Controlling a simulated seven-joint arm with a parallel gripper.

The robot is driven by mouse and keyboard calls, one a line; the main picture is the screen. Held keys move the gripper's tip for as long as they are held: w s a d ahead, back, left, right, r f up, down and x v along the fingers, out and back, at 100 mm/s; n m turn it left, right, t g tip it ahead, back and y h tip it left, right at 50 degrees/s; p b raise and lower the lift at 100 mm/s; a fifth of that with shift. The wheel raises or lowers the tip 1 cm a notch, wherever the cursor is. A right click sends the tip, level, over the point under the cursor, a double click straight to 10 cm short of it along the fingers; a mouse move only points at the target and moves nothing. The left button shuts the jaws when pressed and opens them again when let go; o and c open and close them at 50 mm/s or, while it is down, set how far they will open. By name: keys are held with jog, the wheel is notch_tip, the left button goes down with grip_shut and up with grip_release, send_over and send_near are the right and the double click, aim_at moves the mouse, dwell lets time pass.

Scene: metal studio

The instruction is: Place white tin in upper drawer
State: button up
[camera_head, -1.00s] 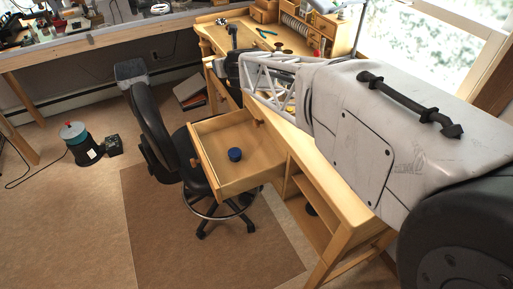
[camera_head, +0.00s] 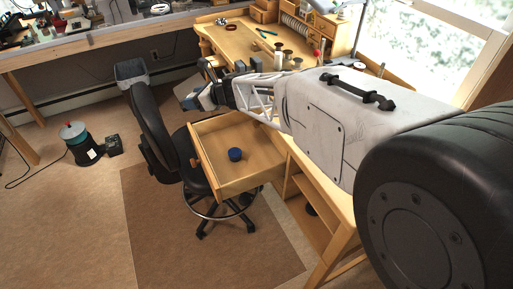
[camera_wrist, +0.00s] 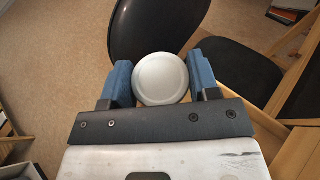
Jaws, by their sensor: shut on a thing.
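The white tin (camera_wrist: 161,78) sits between the two blue fingers of my gripper (camera_wrist: 160,88) in the wrist view, with its round pale face toward the camera. The gripper is shut on it. In the head view my gripper (camera_head: 207,93) is in the air, beyond the far end of the open drawer and left of the desk; the tin is hard to make out there. The wooden drawer (camera_head: 222,135) is pulled out of the desk. A small round dark blue container (camera_head: 235,155) stands inside it, with bare floor around it.
A black chair (camera_head: 152,125) stands against the drawer's left side, its backrest close to my gripper. The wooden desk (camera_head: 222,38) carries spools and tools at the back. A grey bin (camera_head: 131,73) stands behind the chair. The drawer is open above.

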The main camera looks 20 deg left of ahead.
aim_at(216, 182)
jog(key=s+d+f+n+g+h, duration=0.3)
jog(key=s+d+f+n+h, duration=0.1)
jog(key=n+h, duration=0.3)
jog(key=s+d+f+n+g+h, duration=0.4)
jog(key=s+n+h, duration=0.3)
jog(key=n, duration=0.3)
jog(key=s+d+f+n+g+h, duration=0.3)
jog(key=s+d+f+n+h, duration=0.2)
jog(key=n+h, duration=0.3)
jog(key=shift+s+f+n+g+h, duration=0.15)
jog(key=shift+n+g+h, duration=0.15)
jog(key=shift+n, duration=0.5)
jog(key=d+r+n+t+y, duration=0.1)
jog(key=d+n+t+y, duration=0.1)
jog(key=d+n+t, duration=1.2)
jog(key=shift+s+d+r+n+t, duration=0.2)
jog(key=shift+s+r+n+t, duration=0.15)
jog(key=shift+n+t, duration=3.25)
